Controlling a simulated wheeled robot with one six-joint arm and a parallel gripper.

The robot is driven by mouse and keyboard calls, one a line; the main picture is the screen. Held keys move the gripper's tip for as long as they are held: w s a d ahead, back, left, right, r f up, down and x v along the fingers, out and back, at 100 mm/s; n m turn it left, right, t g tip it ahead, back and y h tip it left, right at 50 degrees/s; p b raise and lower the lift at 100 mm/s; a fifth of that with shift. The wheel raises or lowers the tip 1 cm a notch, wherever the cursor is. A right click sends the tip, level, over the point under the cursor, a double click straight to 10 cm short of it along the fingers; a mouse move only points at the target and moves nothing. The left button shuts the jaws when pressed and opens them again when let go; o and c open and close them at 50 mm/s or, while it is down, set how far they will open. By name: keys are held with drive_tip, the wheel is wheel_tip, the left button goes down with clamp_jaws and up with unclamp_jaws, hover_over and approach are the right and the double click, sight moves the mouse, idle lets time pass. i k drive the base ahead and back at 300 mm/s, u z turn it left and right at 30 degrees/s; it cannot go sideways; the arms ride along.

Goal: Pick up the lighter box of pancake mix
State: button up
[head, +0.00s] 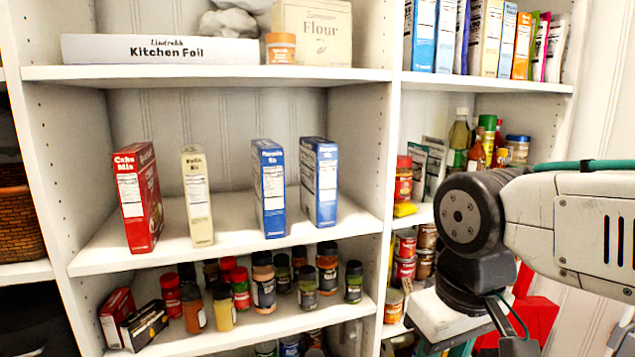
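Two blue boxes stand upright on the middle shelf. The left blue box (270,190) looks slightly lighter in shade and has print reading like "Pancake Mix". The right blue box (319,182) looks a little darker, and its title is too small to read surely. A gap separates them. My gripper (470,347) is at the lower right, well right of both boxes and lower in the picture. Its fingertips are cut off by the bottom edge, so its opening is hidden. It touches neither blue box.
A red cake mix box (138,197) and a pale yellow box (197,196) stand left on the same middle shelf (230,238). Spice jars (263,282) fill the shelf below. A white upright divider (388,170) separates this bay from the right one, where cans and bottles stand.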

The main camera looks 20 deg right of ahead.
sight(319, 156)
drive_tip(key=k, duration=1.2)
drive_tip(key=i, duration=0.8)
drive_tip(key=u, duration=0.55)
